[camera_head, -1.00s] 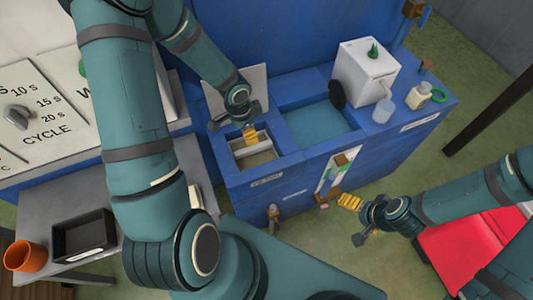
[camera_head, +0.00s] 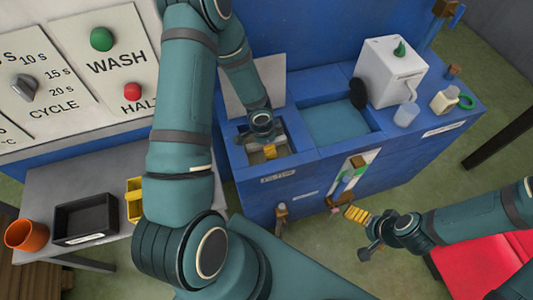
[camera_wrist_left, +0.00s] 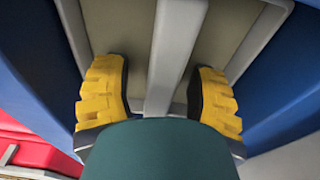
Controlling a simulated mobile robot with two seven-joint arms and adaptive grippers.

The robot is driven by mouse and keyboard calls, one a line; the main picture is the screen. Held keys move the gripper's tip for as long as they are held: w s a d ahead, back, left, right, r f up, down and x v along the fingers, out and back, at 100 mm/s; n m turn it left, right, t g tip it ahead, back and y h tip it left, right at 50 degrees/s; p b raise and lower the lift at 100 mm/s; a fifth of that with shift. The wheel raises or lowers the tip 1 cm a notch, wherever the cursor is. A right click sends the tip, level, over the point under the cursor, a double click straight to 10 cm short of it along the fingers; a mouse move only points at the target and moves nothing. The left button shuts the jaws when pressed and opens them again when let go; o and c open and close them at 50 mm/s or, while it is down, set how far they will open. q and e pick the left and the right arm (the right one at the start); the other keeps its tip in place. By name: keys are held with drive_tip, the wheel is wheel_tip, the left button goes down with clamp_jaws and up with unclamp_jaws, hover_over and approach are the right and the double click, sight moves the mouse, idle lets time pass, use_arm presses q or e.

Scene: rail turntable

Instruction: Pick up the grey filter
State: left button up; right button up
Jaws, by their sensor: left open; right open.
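The grey filter (camera_wrist_left: 178,45) shows in the left wrist view as a pale grey bar across a beige, grey-edged recess. It sits in the left compartment of the blue machine (camera_head: 330,175), mostly hidden by my arm in the head view. My left gripper (camera_head: 269,152) is down at this compartment, pointing into it. In the left wrist view, its yellow fingers (camera_wrist_left: 160,88) are open, one on each side of the bar, with gaps visible. My right gripper (camera_head: 357,214) is open and empty, in front of the machine at the right.
A white box (camera_head: 390,72), a clear cup (camera_head: 406,115) and a small bottle (camera_head: 443,102) stand on the machine's right top. A black tray (camera_head: 85,238) and an orange cup (camera_head: 26,235) are on the grey table at left. Compartment walls lie close around my left fingers.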

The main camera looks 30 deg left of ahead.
use_arm(q)
drive_tip(key=shift+f, duration=0.15)
clamp_jaws()
idle(0.4)
